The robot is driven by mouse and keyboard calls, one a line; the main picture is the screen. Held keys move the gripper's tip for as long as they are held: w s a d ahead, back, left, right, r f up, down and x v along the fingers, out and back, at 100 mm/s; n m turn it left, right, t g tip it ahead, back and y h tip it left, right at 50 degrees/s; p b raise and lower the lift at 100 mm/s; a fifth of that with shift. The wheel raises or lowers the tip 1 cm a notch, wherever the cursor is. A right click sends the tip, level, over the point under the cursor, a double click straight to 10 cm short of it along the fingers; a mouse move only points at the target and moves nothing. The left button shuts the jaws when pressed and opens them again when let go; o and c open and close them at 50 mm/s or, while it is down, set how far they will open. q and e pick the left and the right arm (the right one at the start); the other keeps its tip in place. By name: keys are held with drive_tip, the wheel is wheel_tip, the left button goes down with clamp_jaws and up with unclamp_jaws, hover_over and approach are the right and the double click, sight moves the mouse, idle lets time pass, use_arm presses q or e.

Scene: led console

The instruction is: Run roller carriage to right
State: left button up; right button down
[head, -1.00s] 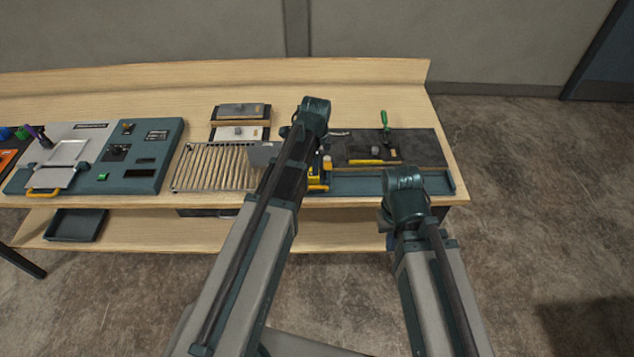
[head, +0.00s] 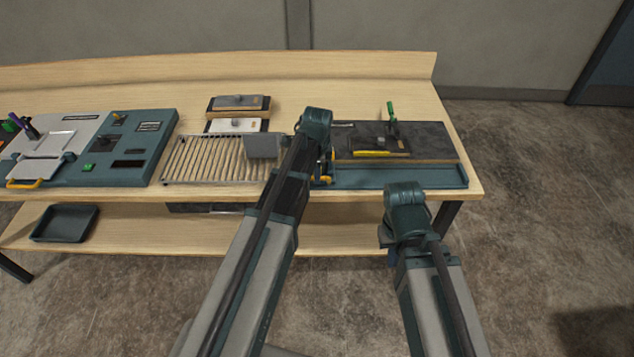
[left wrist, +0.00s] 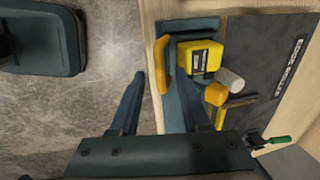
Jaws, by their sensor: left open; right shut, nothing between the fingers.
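The roller carriage shows in the left wrist view as a yellow block (left wrist: 200,57) with a yellow-orange handle (left wrist: 162,62), a pale roller (left wrist: 230,80) and an orange knob (left wrist: 215,93). It sits on the teal rail (head: 410,177) at the table's front. In the head view only yellow bits of it (head: 326,179) show beside my left arm. My left gripper (left wrist: 160,80) is open, its fingertips near the handle, which appears between them; I cannot tell whether they touch. My right gripper (head: 392,255) is mostly hidden below its wrist, off the table's front edge, empty.
A dark plate (head: 435,140) labelled in white lies behind the rail, with a green-handled tool (head: 391,115) on it. A slatted roller rack (head: 195,160) and a teal console (head: 140,150) stand left. The rail's right part is clear.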

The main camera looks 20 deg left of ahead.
use_arm(q)
drive_tip(key=shift+w+f+b, duration=0.1)
drive_tip(key=shift+f+b, duration=0.25)
drive_tip(key=shift+f, duration=0.4)
clamp_jaws()
idle(0.9)
